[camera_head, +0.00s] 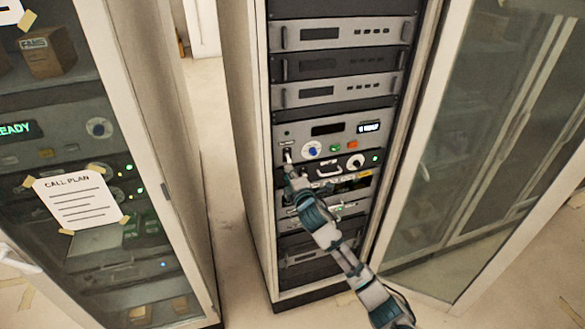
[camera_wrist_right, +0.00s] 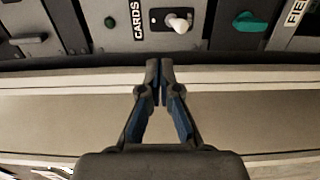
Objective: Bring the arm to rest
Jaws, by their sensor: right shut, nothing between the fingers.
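My right arm (camera_head: 327,235) reaches up from the lower right across the front of the open equipment rack. Its gripper (camera_head: 291,172) is by the panel with the blue knob, just below a small white-tipped switch (camera_head: 288,155). In the right wrist view the gripper (camera_wrist_right: 160,75) is shut, its two fingertips together with nothing between them. The white-tipped switch (camera_wrist_right: 178,23) shows beyond the fingertips, beside a "CARDS" label (camera_wrist_right: 138,25), with a gap between.
The rack's pale left side wall (camera_head: 243,150) and the open glass door (camera_head: 470,170) at right flank the arm. A left cabinet carries a "CALL PLAN" sheet (camera_head: 77,203). A blue knob (camera_head: 312,149) and an orange button (camera_head: 352,145) are near the gripper. Bare floor (camera_head: 225,225) lies between the cabinets.

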